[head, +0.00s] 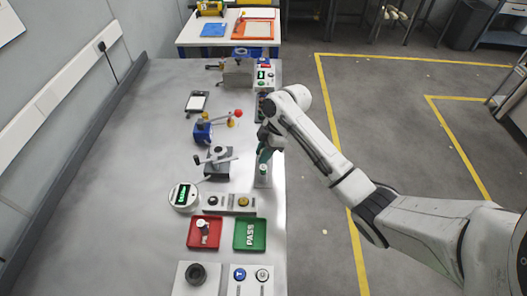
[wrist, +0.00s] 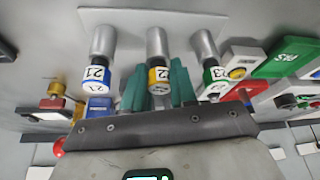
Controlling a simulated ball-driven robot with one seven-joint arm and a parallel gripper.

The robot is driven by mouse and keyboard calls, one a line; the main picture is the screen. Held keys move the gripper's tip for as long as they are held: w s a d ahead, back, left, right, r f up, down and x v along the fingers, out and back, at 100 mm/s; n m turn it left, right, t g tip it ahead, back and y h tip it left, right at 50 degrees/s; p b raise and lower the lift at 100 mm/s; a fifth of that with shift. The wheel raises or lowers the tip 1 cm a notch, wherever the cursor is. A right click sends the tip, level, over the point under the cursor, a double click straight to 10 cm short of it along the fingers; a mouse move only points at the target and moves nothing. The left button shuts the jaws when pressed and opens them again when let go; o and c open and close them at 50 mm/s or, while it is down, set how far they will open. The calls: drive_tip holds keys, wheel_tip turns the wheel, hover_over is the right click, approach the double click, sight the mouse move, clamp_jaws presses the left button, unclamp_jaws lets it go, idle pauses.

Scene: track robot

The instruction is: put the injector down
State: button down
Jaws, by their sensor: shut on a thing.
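In the wrist view my gripper (wrist: 159,88) has its teal fingers on both sides of the yellow-banded injector (wrist: 157,45), labelled 22, and is shut on it. This injector is between the blue-banded injector (wrist: 99,50), labelled 21, and the green-banded injector (wrist: 209,52), labelled 23. Their grey ends point at a pale plate (wrist: 130,17); I cannot tell whether the held one touches it. In the head view my gripper (head: 266,152) is above the white stand (head: 262,183) near the bench's right edge. The green-banded injector (head: 263,169) shows there; the other two are hidden.
A round gauge (head: 184,195), a dark block with a lever (head: 217,163) and a blue clamp (head: 203,131) stand left of the stand. A red tray (head: 197,241) and a green PASS tray (head: 243,241) lie nearer. The bench's left side is clear.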

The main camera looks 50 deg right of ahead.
drive_tip(key=shift+f, duration=0.15)
drive_tip(key=c, duration=0.9)
unclamp_jaws()
drive_tip(key=b+v, duration=0.1)
drive_tip(key=v, duration=1.1)
